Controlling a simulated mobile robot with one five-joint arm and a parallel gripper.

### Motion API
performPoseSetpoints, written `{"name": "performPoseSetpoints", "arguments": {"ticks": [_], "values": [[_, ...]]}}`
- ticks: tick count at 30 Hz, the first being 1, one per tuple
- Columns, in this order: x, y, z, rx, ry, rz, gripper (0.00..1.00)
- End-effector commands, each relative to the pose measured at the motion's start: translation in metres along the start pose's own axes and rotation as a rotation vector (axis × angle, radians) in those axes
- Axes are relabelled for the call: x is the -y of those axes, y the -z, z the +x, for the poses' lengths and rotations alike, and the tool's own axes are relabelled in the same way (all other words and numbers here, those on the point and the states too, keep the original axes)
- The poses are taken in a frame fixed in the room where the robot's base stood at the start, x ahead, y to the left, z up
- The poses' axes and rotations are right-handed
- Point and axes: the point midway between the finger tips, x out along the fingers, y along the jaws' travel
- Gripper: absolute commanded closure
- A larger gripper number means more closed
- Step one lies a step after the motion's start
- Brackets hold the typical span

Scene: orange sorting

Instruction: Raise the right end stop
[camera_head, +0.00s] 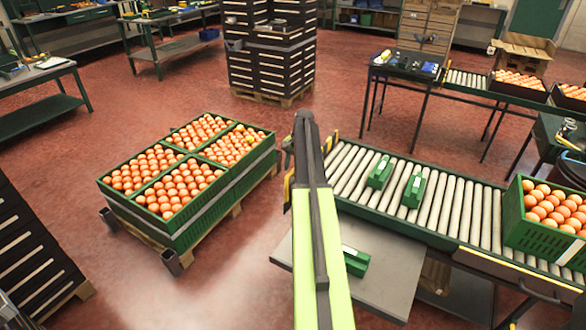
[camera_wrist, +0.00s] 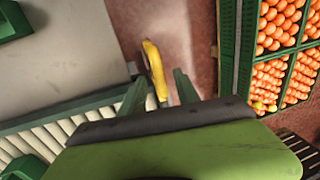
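A yellow bar with a rounded end (camera_wrist: 154,68) shows in the wrist view, at the end of the roller conveyor (camera_wrist: 40,140). It looks like the end stop. My gripper (camera_wrist: 159,80) is open, with one dark green finger on each side of the bar in the picture. Gaps show between the bar and both fingers; I cannot tell its depth between them. In the head view, yellow pieces show beside my arm at the left end of the conveyor (camera_head: 450,205), one left of the arm (camera_head: 288,188). My arm hides most of that end and the gripper's fingertips there.
Green blocks (camera_head: 380,172) sit on the rollers, and another (camera_head: 356,261) lies on a grey table (camera_head: 385,285). A green crate of oranges (camera_head: 535,238) stands on the conveyor at right. Stacked orange crates (camera_head: 225,200) stand on a pallet at left. Red floor lies between.

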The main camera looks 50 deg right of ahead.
Motion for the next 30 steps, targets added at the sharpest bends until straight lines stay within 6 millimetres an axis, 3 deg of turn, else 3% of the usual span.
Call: {"name": "performPoseSetpoints", "arguments": {"ticks": [8,24,30], "values": [[0.002,0.0,-0.034,0.0,0.0,0.0,0.62],[0.001,0.0,-0.157,0.0,0.0,0.001,0.62],[0.0,0.001,-0.176,0.0,0.0,0.001,0.62]]}}
